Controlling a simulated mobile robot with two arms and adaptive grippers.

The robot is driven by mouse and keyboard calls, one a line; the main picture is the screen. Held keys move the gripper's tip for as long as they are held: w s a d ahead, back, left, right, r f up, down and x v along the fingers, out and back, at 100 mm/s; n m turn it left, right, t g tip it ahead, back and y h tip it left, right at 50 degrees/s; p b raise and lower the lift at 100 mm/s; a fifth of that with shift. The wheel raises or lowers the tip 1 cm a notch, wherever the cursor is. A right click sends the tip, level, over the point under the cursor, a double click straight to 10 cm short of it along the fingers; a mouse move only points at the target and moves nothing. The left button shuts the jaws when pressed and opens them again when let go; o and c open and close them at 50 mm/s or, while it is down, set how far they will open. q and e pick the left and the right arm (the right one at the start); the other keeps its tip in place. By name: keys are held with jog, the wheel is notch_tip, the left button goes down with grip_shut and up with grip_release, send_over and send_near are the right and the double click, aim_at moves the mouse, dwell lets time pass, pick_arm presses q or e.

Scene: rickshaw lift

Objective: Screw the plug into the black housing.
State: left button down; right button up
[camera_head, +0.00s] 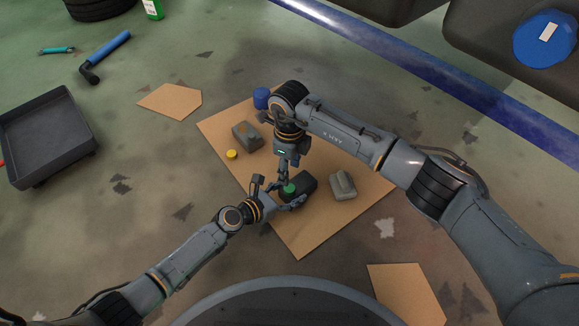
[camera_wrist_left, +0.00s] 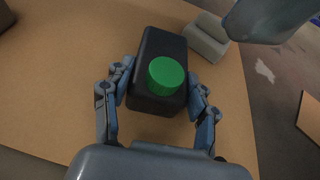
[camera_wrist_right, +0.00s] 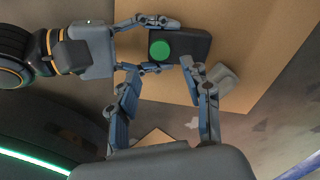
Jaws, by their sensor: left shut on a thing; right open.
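The black housing (camera_wrist_left: 153,53) lies on the cardboard sheet, between the fingers of my left gripper (camera_wrist_left: 157,92), which is shut on its sides. The green plug (camera_wrist_left: 166,76) sits on top of the housing near its end; how deep it is seated I cannot tell. The plug also shows in the head view (camera_head: 290,190) and the right wrist view (camera_wrist_right: 160,49). My right gripper (camera_wrist_right: 158,68) is open, with its fingertips close to the plug and housing. I see no clear contact between them and the plug.
On the cardboard (camera_head: 300,246) stand a grey block (camera_head: 342,185), a dark grey box (camera_head: 246,136), a yellow cap (camera_head: 232,154) and a blue cylinder (camera_head: 261,98). A black tray (camera_head: 46,137) and a blue-handled tool (camera_head: 106,56) lie at left.

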aim_at(290, 188)
jog(key=shift+f, duration=4)
grip_shut()
jog(key=shift+o, duration=0.7)
grip_release()
jog(key=shift+r, duration=0.15)
notch_tip(290, 188, up, 12)
